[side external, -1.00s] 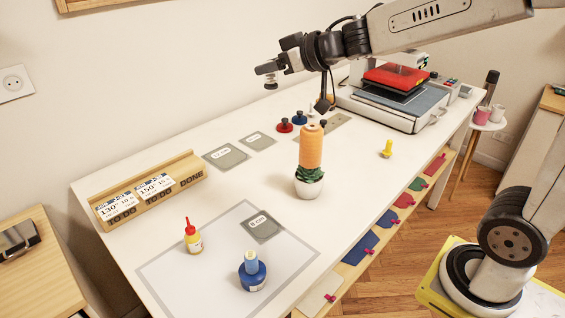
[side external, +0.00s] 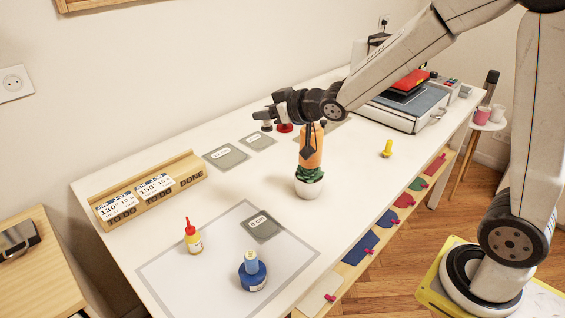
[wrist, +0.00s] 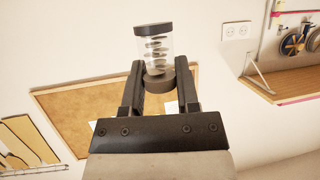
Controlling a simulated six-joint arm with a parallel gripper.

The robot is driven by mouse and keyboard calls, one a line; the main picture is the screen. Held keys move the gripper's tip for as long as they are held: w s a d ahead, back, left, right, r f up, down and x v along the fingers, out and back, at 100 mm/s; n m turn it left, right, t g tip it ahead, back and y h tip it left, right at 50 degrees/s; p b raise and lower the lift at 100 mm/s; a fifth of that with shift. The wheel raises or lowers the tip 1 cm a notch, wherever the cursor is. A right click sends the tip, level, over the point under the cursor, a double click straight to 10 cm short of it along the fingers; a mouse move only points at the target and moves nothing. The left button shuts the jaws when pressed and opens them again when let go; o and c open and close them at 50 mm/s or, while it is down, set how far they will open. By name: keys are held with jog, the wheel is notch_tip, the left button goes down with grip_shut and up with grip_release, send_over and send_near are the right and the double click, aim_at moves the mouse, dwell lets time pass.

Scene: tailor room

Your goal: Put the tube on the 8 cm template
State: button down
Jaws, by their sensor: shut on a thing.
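The tube (wrist: 155,45) is clear with dark end caps and several stacked pieces inside. My gripper (wrist: 160,84) is shut on its lower dark cap in the wrist view. In the side external view my gripper (side external: 271,112) points left, above the far part of the table, and the tube shows only small at its tip. The template's top is bare. My gripper is well behind it.
Two other grey templates (side external: 226,155) (side external: 258,142) lie near the wall side. A yellow bottle (side external: 193,240) and a blue pot (side external: 253,274) stand on the mat. A wooden rack (side external: 148,190) is at left.

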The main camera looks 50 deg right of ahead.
notch_tip(320, 180, down, 13)
jog(key=s+d+m+h, duration=0.1)
jog(key=s+h, duration=0.1)
jog(key=shift+d+r+m, duration=0.15)
jog(key=shift+d+m, duration=0.05)
jog(key=shift+m, duration=0.2)
notch_tip(320, 180, up, 12)
jog(key=f, duration=0.1)
jog(key=s+d+r+h, duration=0.1)
jog(key=s+d, duration=0.4)
jog(key=d, duration=0.8)
jog(key=s+d+f, duration=0.2)
jog(key=s+d, duration=0.5)
jog(key=s, duration=0.2)
notch_tip(320, 180, down, 11)
jog(key=shift+m, duration=0.4)
jog(key=shift+f, duration=0.2)
jog(key=shift+f, duration=2.8)
